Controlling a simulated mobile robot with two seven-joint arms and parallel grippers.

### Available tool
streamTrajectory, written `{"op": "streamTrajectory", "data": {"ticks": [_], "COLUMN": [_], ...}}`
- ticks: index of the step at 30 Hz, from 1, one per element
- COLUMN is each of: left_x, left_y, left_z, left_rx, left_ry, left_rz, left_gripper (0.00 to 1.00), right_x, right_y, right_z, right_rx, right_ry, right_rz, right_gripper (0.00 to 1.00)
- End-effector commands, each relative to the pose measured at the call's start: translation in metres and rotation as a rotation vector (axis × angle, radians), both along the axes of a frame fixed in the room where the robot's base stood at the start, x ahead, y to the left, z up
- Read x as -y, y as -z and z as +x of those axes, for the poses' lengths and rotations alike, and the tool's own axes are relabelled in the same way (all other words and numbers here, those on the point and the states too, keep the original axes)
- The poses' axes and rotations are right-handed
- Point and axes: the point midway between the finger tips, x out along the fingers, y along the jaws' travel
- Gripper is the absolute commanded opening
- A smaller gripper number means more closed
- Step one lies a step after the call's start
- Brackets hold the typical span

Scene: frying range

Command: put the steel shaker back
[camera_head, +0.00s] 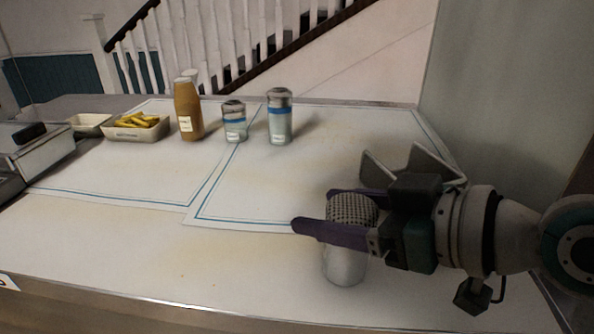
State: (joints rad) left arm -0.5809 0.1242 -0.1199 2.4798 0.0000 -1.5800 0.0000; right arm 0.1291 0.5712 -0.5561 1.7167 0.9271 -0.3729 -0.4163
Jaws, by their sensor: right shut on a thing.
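The steel shaker (345,263), a silver cylinder with a dark perforated, domed top, is upright near the front right of the counter. My right gripper (318,210) reaches in from the right with its purple fingers on either side of the shaker's upper part, shut on it. The fingers hide part of its middle. I cannot tell whether its base touches the counter. My left gripper is not in view.
White mats with blue borders cover the counter (120,245). At the back stand a clear shaker with a blue band (280,122), a shorter one (235,128), a brown sauce bottle (187,108) and a tray of fries (122,133). The middle is clear.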

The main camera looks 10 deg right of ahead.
Motion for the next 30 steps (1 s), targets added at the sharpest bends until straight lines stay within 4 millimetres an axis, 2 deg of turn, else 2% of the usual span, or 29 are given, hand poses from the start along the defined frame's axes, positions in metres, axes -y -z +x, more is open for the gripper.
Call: {"op": "streamTrajectory", "data": {"ticks": [8, 9, 16, 26, 30], "left_x": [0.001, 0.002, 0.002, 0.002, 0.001], "left_y": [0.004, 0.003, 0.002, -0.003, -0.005], "left_z": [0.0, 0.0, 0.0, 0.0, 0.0], "left_rx": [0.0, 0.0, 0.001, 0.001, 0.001], "left_ry": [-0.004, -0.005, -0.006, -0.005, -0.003], "left_rz": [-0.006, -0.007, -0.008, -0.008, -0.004], "left_gripper": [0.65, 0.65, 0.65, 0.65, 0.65], "right_x": [0.0, 0.0, 0.0, 0.0, 0.013], "right_y": [0.004, 0.003, 0.002, -0.003, -0.009], "right_z": [0.0, 0.0, 0.0, 0.0, -0.015], "right_rx": [0.002, -0.001, -0.001, -0.001, -0.002], "right_ry": [0.0, 0.0, 0.0, 0.0, 0.001], "right_rz": [0.001, 0.001, 0.001, 0.001, -0.004], "right_gripper": [0.11, 0.7, 0.96, 0.97, 0.97]}}
